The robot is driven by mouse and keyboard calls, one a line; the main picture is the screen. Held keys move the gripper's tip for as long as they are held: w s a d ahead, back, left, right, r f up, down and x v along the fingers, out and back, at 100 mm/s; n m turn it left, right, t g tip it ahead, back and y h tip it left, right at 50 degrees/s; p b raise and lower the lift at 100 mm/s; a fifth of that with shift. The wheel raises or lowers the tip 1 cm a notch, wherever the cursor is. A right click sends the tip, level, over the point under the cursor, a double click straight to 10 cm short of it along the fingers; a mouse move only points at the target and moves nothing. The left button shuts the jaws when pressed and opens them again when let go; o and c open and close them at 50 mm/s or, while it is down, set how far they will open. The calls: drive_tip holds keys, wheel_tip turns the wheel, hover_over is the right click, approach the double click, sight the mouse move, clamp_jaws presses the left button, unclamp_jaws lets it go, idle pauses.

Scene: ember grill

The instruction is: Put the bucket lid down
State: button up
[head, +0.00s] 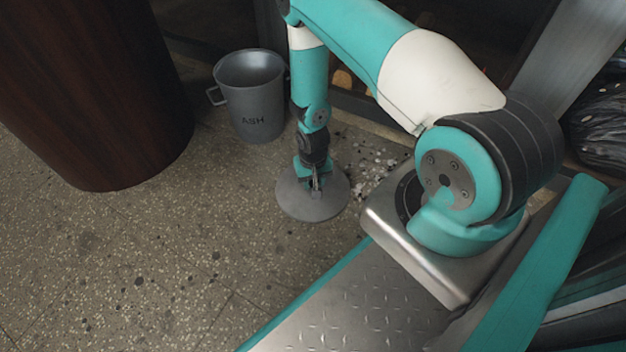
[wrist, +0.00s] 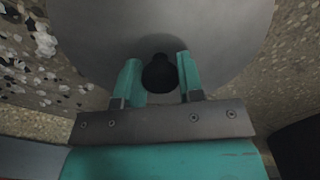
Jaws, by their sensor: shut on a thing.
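The bucket lid is a round grey disc (head: 318,207) low over or on the speckled floor in the head view; I cannot tell whether it touches the floor. It fills the upper part of the wrist view (wrist: 215,35). My gripper (head: 315,184) points down at the lid's middle and is shut on its dark knob (wrist: 159,74), which sits between the two teal fingers in the wrist view. The grey bucket (head: 258,98), marked ASH, stands upright and open on the floor, behind and left of the lid.
A large dark brown round column or barrel (head: 85,90) stands at the left. Pale ash and crumbs (head: 372,165) lie on the floor right of the lid. A black bag (head: 603,125) is at the far right. The floor at front left (head: 140,265) is clear.

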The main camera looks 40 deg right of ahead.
drive_tip(key=o, duration=1.1)
drive_tip(key=w+a+r+n+y+p, duration=0.1)
drive_tip(key=a+r+p, duration=0.25)
drive_tip(key=r, duration=0.85)
drive_tip(key=w+a+r+n+p, duration=0.15)
drive_tip(key=a+r, duration=0.35)
drive_tip(key=r, duration=0.7)
drive_tip(key=a+r+n+y+p, duration=0.1)
drive_tip(key=a+r+n+p, duration=0.2)
drive_tip(key=r, duration=0.9)
drive_tip(key=s+a+r+n+y, duration=0.1)
drive_tip(key=s+a+r+n, duration=0.2)
drive_tip(key=s+r, duration=0.6)
drive_tip(key=s+a+r+n+y, duration=0.1)
drive_tip(key=s+a+r+n, duration=0.2)
drive_tip(key=s+a+r, duration=0.3)
drive_tip(key=s+r, duration=0.3)
drive_tip(key=r, duration=0.1)
drive_tip(key=shift+s+n, duration=0.35)
drive_tip(key=shift+s, duration=0.05)
drive_tip(key=shift+a, duration=0.1)
